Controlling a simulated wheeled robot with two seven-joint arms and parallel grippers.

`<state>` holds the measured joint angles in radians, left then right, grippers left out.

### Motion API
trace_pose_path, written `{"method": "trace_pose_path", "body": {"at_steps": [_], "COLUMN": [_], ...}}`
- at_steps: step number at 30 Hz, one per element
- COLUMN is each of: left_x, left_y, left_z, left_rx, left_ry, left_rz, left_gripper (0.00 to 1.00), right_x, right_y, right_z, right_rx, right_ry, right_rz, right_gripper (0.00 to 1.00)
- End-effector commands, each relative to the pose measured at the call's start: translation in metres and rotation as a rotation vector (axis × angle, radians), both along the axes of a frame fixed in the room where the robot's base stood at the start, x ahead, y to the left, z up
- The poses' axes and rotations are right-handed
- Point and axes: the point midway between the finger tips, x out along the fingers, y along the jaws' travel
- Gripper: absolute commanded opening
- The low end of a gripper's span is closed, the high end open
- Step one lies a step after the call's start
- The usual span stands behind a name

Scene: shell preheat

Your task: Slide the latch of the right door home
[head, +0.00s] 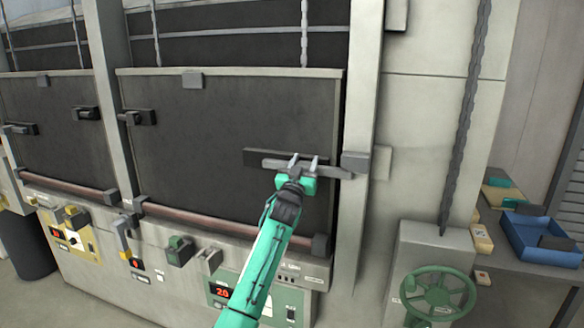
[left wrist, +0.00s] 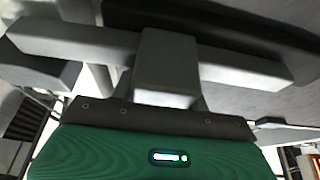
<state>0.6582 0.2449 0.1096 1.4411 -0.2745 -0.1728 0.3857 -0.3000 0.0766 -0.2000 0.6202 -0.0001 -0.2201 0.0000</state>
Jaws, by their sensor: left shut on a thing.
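The right door (head: 225,115) is a large dark panel in a pale frame and looks shut. Its latch is a grey bar (head: 332,171) lying across a dark backing plate (head: 256,157) near the door's right edge. My left gripper (head: 303,163) is shut on the latch, at its middle. In the left wrist view the grey latch bar (left wrist: 85,45) crosses above my green gripper body. The bar's right end reaches the grey keeper block (head: 355,161) on the right post. I cannot tell whether the end sits inside it. My right gripper is not in view.
A second dark door (head: 55,120) with its own latch stands to the left. Control boxes and a red display (head: 222,292) line the panel below. A green handwheel (head: 438,293), a hanging chain (head: 463,130) and a blue tray (head: 540,238) are at right.

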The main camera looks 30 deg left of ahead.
Motion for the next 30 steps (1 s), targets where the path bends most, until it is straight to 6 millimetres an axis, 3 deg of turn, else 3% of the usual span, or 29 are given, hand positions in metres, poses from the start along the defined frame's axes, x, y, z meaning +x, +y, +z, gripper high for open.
{"method": "trace_pose_path", "body": {"at_steps": [4,14,15,18,30], "left_x": [0.005,0.006,0.006,0.006,0.001], "left_y": [-0.02,-0.024,-0.024,-0.024,-0.024], "left_z": [-0.003,-0.001,-0.001,-0.001,-0.004], "left_rx": [-0.003,0.0,0.0,0.0,0.001], "left_ry": [-0.001,0.002,0.002,0.002,-0.001], "left_rz": [-0.003,-0.003,-0.003,-0.003,-0.002], "left_gripper": [0.04,0.04,0.47,0.67,0.67], "right_x": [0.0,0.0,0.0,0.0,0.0], "right_y": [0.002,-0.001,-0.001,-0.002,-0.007], "right_z": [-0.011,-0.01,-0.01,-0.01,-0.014], "right_rx": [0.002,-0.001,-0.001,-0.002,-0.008], "right_ry": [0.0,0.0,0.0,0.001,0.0], "right_rz": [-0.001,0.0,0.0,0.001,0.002], "right_gripper": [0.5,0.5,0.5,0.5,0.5]}}
